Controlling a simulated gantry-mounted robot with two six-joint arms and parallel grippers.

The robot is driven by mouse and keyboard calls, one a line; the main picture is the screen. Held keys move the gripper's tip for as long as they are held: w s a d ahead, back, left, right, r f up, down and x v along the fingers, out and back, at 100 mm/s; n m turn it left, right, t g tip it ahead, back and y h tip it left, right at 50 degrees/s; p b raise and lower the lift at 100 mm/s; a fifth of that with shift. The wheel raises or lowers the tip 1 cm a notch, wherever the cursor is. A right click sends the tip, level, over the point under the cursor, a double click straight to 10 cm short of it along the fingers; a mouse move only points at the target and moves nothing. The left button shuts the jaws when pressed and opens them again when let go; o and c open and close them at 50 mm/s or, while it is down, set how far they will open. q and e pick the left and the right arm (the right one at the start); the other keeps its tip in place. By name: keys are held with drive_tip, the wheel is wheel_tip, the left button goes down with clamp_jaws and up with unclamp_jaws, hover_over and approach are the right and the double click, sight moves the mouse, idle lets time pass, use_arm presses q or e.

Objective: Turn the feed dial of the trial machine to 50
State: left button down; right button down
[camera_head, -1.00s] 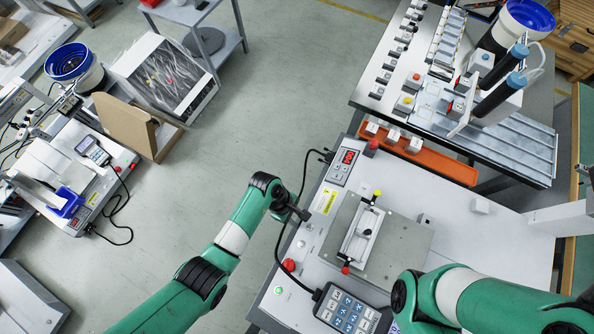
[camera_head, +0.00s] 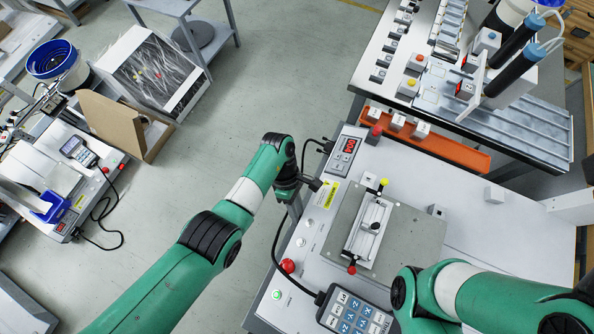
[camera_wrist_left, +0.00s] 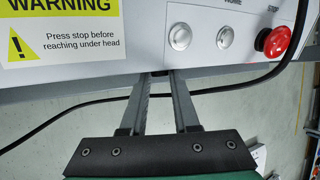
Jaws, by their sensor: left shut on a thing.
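The trial machine (camera_head: 460,215) is the white bench unit at right in the head view, with a red-digit display (camera_head: 349,145) too small to read surely. My left gripper (camera_head: 318,185) is at its left edge beside the yellow warning label (camera_head: 331,192). In the left wrist view the left gripper (camera_wrist_left: 161,74) has its fingertips close together at the panel's lower edge. It is shut on a small dark thing, mostly hidden between the tips; I cannot tell surely whether this is the feed dial. My right gripper is out of view; only its arm shows at lower right.
A black cable (camera_wrist_left: 62,126) passes behind the left fingers. A red stop button (camera_wrist_left: 278,40) and two silver buttons (camera_wrist_left: 180,36) sit on the panel. A clamp fixture (camera_head: 370,228) and a keypad (camera_head: 353,315) are on the machine. Open floor lies left of it.

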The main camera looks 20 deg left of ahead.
use_arm(q)
drive_tip(key=c, duration=0.7)
unclamp_jaws()
drive_tip(key=shift+o, duration=0.2)
drive_tip(key=shift+w+a+r, duration=0.1)
drive_tip(key=shift+w+r, duration=0.05)
drive_tip(key=shift+r, duration=0.2)
drive_tip(key=p+v, duration=0.1)
drive_tip(key=v, duration=0.9)
drive_tip(key=shift+r+p, duration=0.35)
drive_tip(key=shift+w+a, duration=0.15)
